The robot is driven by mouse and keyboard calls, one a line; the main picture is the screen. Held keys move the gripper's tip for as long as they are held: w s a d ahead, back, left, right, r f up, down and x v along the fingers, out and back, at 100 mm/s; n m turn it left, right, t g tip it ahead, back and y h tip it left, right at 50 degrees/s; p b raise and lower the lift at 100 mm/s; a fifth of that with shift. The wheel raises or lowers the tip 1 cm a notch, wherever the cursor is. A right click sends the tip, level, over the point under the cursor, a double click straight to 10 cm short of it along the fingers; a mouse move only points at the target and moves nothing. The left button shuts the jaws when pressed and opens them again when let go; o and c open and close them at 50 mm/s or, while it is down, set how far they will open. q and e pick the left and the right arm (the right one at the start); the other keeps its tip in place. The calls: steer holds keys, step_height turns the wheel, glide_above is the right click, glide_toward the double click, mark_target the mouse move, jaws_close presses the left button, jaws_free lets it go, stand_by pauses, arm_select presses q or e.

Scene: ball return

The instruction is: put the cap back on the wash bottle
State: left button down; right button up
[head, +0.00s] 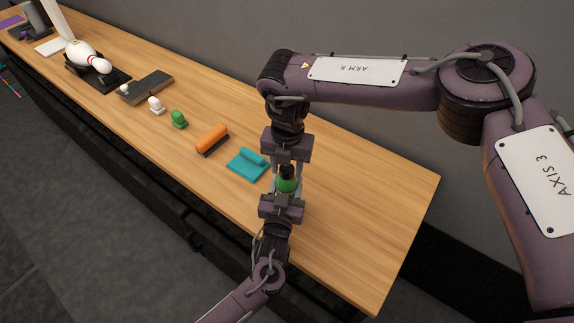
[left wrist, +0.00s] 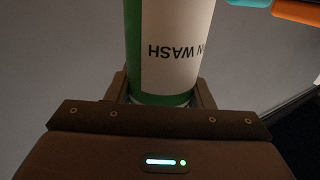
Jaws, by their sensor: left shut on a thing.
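The wash bottle (head: 287,186) is green with a dark upper part in the head view. In the left wrist view the bottle (left wrist: 178,45) is green and white, with "WASH" upside down on its label. My left gripper (head: 283,198) is shut on it. My right gripper (head: 287,166) points down from above, with its fingers around the dark upper part. I cannot tell whether that dark part is the cap, or whether these fingers touch it. No separate cap can be made out for sure on the table.
On the wooden table (head: 350,200) lie a folded teal cloth (head: 247,165), an orange-topped brush-like item (head: 212,138), a small green item (head: 178,119) and a small white item (head: 157,105). The table's right end is clear.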

arm_select(q)
steer(key=shift+f, duration=0.15)
arm_select(e)
steer(key=shift+o, duration=0.7)
step_height(320, 180, up, 12)
steer(key=shift+d, duration=0.1)
arm_select(q)
steer(key=c, duration=0.6)
jaws_free()
